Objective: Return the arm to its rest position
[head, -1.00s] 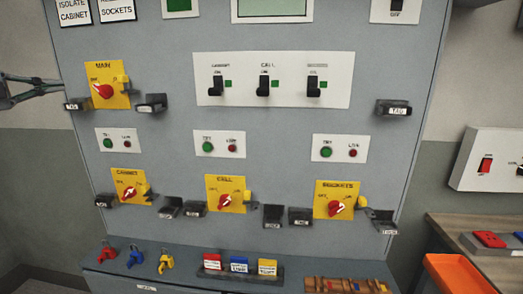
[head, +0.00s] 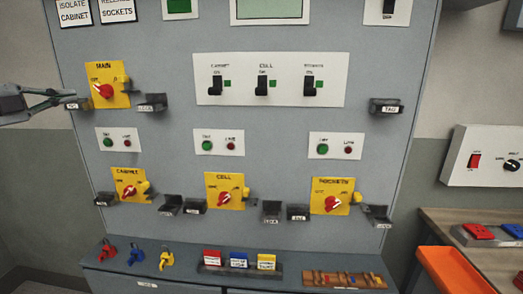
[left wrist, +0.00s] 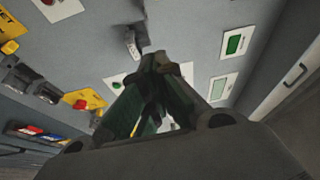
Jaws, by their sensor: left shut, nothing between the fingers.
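My left gripper (head: 66,97) comes in from the left edge of the head view, beside the upper left of the grey panel. Its fingers are shut with nothing between them. Its tips appear close to the small dark holder left of the MAIN switch (head: 105,87); I cannot tell whether they touch. In the left wrist view the closed dark fingers (left wrist: 158,65) point towards the grey panel face. My right gripper is not in view.
The grey panel (head: 270,135) carries yellow rotary switches, indicator plates and small protruding dark holders. Red, blue and yellow padlocks (head: 137,256) lie on the ledge below. An orange tray (head: 455,272) and a wooden bench stand at the right. Bare wall is behind my left gripper.

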